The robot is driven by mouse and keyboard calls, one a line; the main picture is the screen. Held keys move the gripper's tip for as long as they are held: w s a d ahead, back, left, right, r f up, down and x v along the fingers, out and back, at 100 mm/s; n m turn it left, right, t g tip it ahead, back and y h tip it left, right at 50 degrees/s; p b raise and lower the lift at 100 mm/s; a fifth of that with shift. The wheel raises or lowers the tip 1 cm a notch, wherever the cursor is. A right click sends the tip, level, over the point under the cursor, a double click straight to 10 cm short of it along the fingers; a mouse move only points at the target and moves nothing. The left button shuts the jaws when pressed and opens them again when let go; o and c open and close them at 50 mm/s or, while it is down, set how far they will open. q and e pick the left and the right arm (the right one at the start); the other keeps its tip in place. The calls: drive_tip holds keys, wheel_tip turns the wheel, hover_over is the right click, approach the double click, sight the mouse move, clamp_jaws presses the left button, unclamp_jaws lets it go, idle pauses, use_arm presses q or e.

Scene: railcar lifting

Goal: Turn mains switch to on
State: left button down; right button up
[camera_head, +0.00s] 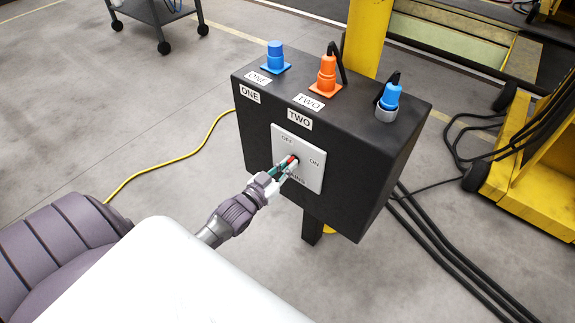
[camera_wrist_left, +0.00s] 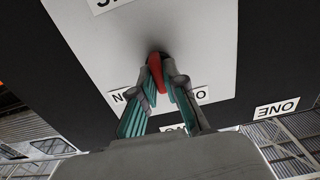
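The mains switch is a white plate (camera_head: 312,174) marked OFF, ON and MAINS on the front of a black box. Its small red handle (camera_head: 293,160) is partly hidden by my left gripper (camera_head: 289,166); which marking it points to I cannot tell. In the left wrist view the red handle (camera_wrist_left: 157,72) sits between the two fingertips of my left gripper (camera_wrist_left: 162,72), which are closed in around it. My right gripper is not in view.
The black box (camera_head: 390,180) carries a blue plug (camera_head: 275,56), an orange plug (camera_head: 326,75) and another blue plug (camera_head: 389,98) on top. A yellow post (camera_head: 367,35) stands behind. Black cables and a yellow cable (camera_head: 165,170) lie on the floor. A yellow machine (camera_head: 530,170) is at right.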

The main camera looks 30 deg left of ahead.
use_arm(q)
drive_tip(key=shift+m, duration=0.3)
drive_tip(key=shift+d+f+m+p, duration=0.1)
drive_tip(key=shift+m+p, duration=0.25)
drive_tip(key=shift+m, duration=2.45)
drive_tip(key=shift+d+m+p, duration=0.1)
drive_tip(key=shift+m+p, duration=0.25)
drive_tip(key=shift+m, duration=2.75)
drive_tip(key=c, duration=1.2)
unclamp_jaws()
